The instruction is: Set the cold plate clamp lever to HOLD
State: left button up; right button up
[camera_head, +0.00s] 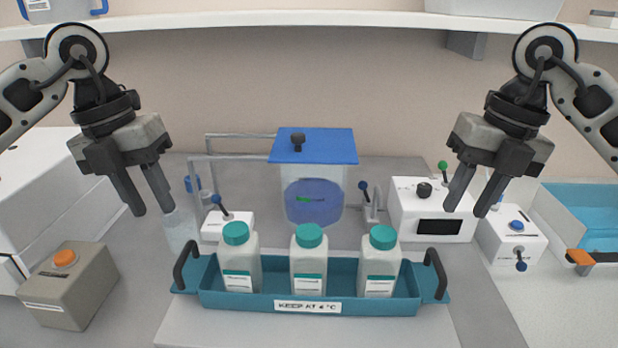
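Several small ball-topped levers are in view, and I cannot tell which is the cold plate clamp lever; no HOLD mark is readable. One blue-tipped lever (221,207) tilts up-left from a small white box (236,224) behind the tray. Another blue-tipped lever (364,192) stands right of the blue-lidded clear vessel. A green-tipped lever (443,172) rises behind the white display box. My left gripper (153,212) and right gripper (466,212) are raised, open and empty, apart from all levers.
A teal tray (305,306) marked KEEP AT 4°C holds three green-capped bottles at front centre. The clear vessel (313,172) stands behind. A display box (432,207) is right, a grey box with orange button (66,285) left, a blue bin (570,205) far right. A shelf (290,19) runs above.

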aim_at(215, 198)
jog(key=k, duration=1)
